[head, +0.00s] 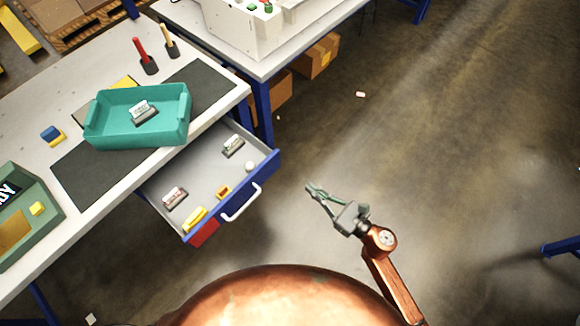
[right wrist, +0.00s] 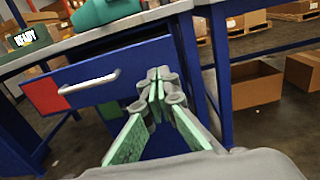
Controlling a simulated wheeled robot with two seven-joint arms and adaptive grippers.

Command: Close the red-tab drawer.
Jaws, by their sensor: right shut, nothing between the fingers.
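The red-tab drawer stands pulled out from under the workbench in the head view, with a blue front (head: 262,172), a white handle (head: 241,203) and a red tab (head: 204,233) at its near left corner. Inside lie several small items. In the right wrist view the drawer front (right wrist: 135,65), handle (right wrist: 90,82) and red tab (right wrist: 44,96) face me. My right gripper (head: 311,187) is shut and empty, out in front of the drawer and to the right of the handle, apart from it. It also shows in the right wrist view (right wrist: 158,75). My left gripper is out of view.
A teal tray (head: 100,133) holding a part sits on the bench above the drawer. A green device (head: 45,225) stands at the left. A second table (head: 275,62) with a white machine stands behind.

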